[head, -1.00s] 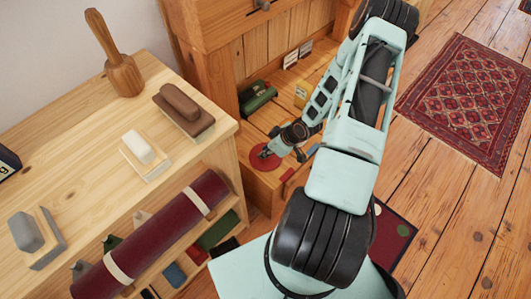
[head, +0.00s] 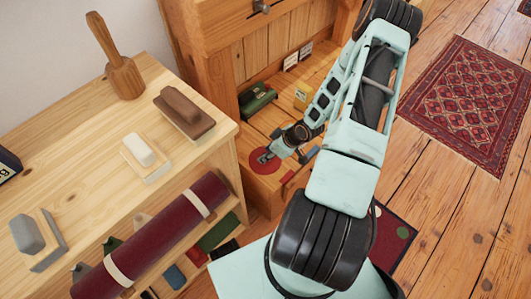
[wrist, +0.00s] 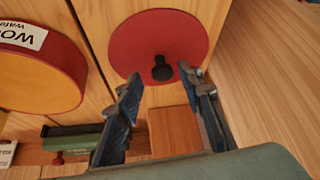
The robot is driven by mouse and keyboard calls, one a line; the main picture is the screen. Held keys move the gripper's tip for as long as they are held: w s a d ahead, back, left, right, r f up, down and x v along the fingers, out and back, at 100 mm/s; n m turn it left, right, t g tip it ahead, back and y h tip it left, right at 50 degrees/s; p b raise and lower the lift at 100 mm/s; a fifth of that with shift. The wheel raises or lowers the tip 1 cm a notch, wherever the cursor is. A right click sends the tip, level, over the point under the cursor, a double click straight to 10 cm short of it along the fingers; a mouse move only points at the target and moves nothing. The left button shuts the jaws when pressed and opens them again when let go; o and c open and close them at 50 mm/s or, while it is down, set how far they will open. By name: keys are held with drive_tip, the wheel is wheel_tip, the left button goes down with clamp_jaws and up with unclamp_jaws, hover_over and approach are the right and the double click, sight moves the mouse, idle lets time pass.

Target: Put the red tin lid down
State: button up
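The red tin lid (wrist: 150,38) is a round red disc with a black knob (wrist: 162,70) at its near part in the wrist view. It appears to lie flat on the wooden surface; in the head view the lid (head: 259,165) is on the low wooden shelf under the cabinet. My gripper (wrist: 160,78) is open. Its fingertips are on either side of the knob, with visible gaps to it. In the head view my gripper (head: 270,155) is over the lid and hides part of it.
A green object (wrist: 75,138) and a square wooden block (wrist: 175,130) are near my fingers. The workbench (head: 85,185) holds a mallet (head: 123,78) and several brushes or blocks.

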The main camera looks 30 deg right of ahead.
drive_tip(key=p+v, duration=0.4)
drive_tip(key=v, duration=0.7)
